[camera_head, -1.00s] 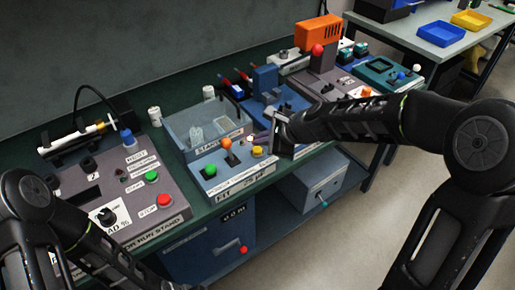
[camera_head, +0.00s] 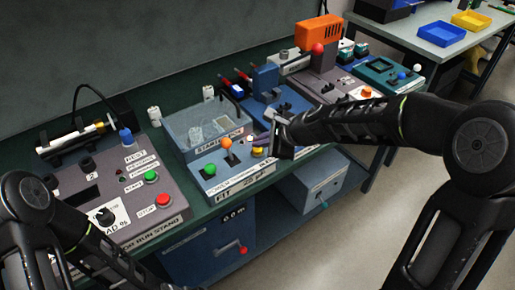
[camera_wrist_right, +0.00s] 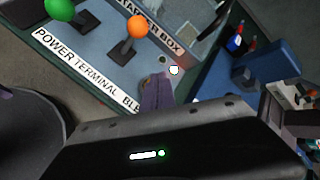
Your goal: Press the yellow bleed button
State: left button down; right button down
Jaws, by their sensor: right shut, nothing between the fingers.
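The yellow bleed button (camera_head: 258,152) is at the right front of the blue starter box (camera_head: 211,184), beside an orange-topped lever (camera_head: 226,143) and a green knob (camera_head: 210,169). My right gripper (camera_head: 259,140) is shut and empty, its fingertips just above and against the outline of the yellow button in the head view; I cannot tell whether they touch it. In the right wrist view, the purple-grey fingers (camera_wrist_right: 156,93) hide the button and cover the end of a label starting "BLE". My left arm shows at the lower left; its gripper is outside the picture.
A run stand with a green button (camera_head: 151,176) and red button (camera_head: 163,199) stands left of the starter box. A blue device (camera_head: 266,80) stands behind my right gripper. The bench front edge is close below.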

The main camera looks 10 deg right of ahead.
aim_at(261, 150)
jog(key=shift+f+b, duration=0.5)
jog(key=shift+f, duration=0.15)
jog(key=shift+r, duration=0.1)
dwell(0.5)
jog(key=shift+r+p, duration=1)
jog(key=shift+p, duration=0.1)
jog(key=shift+r, duration=0.1)
notch_tip(261, 150, up, 5)
jog(key=p, duration=0.5)
dwell(0.4)
